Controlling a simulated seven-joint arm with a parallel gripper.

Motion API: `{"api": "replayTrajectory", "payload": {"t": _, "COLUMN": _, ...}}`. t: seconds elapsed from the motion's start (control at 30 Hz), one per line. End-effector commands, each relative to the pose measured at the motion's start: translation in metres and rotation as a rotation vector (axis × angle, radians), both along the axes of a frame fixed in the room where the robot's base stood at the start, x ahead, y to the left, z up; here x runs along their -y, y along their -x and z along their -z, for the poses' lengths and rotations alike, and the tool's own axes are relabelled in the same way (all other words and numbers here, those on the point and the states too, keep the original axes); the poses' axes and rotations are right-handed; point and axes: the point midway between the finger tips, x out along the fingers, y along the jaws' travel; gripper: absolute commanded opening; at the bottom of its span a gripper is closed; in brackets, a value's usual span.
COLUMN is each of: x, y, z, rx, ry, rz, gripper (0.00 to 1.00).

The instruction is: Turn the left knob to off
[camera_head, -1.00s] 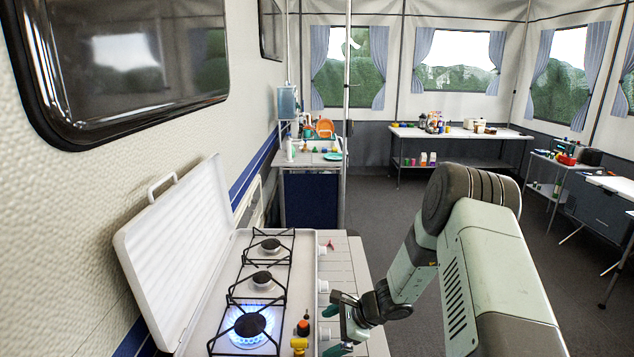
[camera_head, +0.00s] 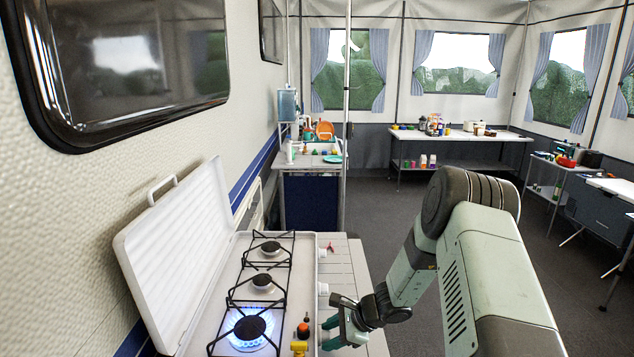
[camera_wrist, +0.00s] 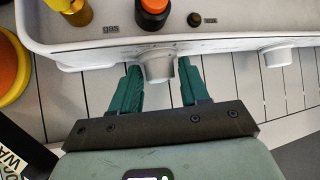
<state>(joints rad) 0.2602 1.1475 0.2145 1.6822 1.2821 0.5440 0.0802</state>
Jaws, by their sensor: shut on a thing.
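The white stove (camera_head: 205,325) has a lit blue flame (camera_head: 237,335) at its nearest burner; the other two burners are unlit. The left knob (camera_wrist: 158,66) is a pale knob on the stove's front edge. My gripper (camera_wrist: 160,75) is shut on it, with one green finger on each side. In the head view my gripper (camera_head: 329,332) is at the stove's near right edge and hides the left knob. The middle knob (camera_wrist: 276,56) is to the right in the wrist view, clear of the fingers.
The stove's lid (camera_head: 180,240) is open against the wall. The slatted table (camera_head: 345,265) beside the knobs is mostly clear.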

Motion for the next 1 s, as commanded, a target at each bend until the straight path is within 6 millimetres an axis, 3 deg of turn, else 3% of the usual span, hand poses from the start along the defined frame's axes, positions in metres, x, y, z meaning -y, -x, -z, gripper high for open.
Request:
{"api": "replayTrajectory", "payload": {"t": 0.17, "x": -0.0001, "y": -0.0013, "z": 0.0001, "rx": -0.02, "ry": 0.001, "rz": -0.003, "gripper": 0.23}}
{"api": "replayTrajectory", "payload": {"t": 1.0, "x": -0.0002, "y": -0.009, "z": 0.0, "rx": -0.464, "ry": 0.0, "rz": -0.001, "gripper": 0.23}}
